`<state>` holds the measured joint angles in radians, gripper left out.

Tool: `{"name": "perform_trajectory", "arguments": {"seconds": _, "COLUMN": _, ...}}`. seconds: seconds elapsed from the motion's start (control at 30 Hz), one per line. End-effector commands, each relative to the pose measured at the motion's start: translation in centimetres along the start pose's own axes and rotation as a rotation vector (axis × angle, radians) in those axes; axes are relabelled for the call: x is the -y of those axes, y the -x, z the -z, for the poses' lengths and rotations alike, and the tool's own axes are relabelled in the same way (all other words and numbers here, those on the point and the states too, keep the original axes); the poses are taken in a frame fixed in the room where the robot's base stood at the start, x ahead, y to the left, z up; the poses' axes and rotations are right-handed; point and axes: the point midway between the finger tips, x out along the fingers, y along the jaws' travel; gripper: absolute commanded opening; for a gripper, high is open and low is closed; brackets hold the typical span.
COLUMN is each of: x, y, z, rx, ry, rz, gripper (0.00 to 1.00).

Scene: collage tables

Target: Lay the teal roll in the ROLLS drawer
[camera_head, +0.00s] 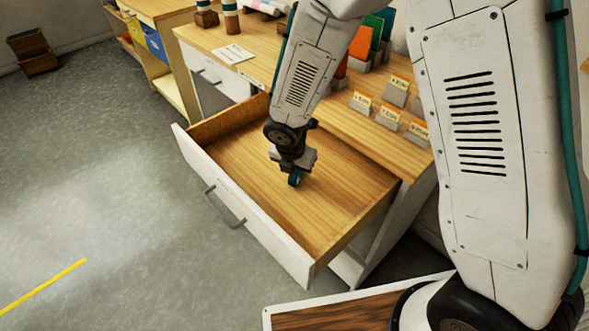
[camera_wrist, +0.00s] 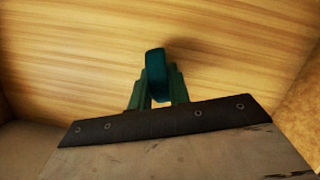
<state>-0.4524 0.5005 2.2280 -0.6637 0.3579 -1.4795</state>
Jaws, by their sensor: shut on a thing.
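The teal roll (camera_head: 295,179) is held in my gripper (camera_head: 293,170), low inside the open drawer (camera_head: 240,160). In the wrist view the teal roll (camera_wrist: 156,75) shows between the two teal-looking fingers of my gripper (camera_wrist: 158,85), over the drawer's wooden floor. My gripper is shut on the roll. I cannot tell whether the roll touches the drawer floor. The drawer is pulled out, has a white front with a grey handle (camera_head: 225,208), and looks otherwise empty. Any label on its front is too small to read.
The tabletop (camera_head: 350,130) above the drawer holds several small labelled card holders (camera_head: 388,115), coloured upright sheets (camera_head: 380,30) and a white paper (camera_head: 232,54). A wooden-topped surface with a pale rim (camera_head: 350,302) stands at the front.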

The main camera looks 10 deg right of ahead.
Motion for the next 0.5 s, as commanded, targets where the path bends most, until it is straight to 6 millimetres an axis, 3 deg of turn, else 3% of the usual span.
{"name": "perform_trajectory", "arguments": {"seconds": 0.17, "x": -0.06, "y": -0.27, "z": 0.17, "rx": 0.0, "ry": 0.001, "rz": 0.0, "gripper": 0.0}}
{"name": "perform_trajectory", "arguments": {"seconds": 0.2, "x": -0.1, "y": -0.21, "z": 0.16, "rx": 0.0, "ry": 0.001, "rz": -0.001, "gripper": 0.29}}
{"name": "perform_trajectory", "arguments": {"seconds": 0.23, "x": -0.11, "y": -0.2, "z": 0.17, "rx": 0.0, "ry": 0.001, "rz": -0.001, "gripper": 0.38}}
{"name": "perform_trajectory", "arguments": {"seconds": 0.5, "x": -0.18, "y": -0.15, "z": 0.23, "rx": 0.0, "ry": 0.003, "rz": -0.001, "gripper": 0.4}}
